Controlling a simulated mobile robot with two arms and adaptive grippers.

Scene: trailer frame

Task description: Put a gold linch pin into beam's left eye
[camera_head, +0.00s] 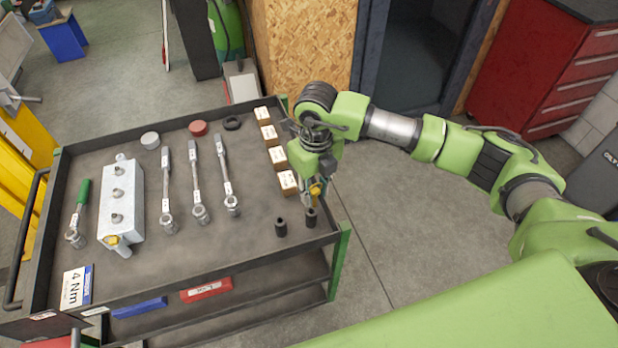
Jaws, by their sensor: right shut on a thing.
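The grey metal beam (128,195) lies on the left part of the cart top, with several bolts along its upper face. A small lug shows at its far end and another at its near end. A gold piece, seemingly a linch pin (113,240), sits at the near end. My right gripper (316,186) points down over the cart's right edge, beside the small boxes. It is shut on a gold linch pin (317,189), partly hidden by the fingers. My left gripper is not in view.
The cart top (190,265) also holds several torque wrenches (195,185), a green-handled ratchet (80,205), round caps (198,128), small boxes (278,157) and two black sockets (281,228). A raised rim borders it. Bare surface lies between wrenches and boxes.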

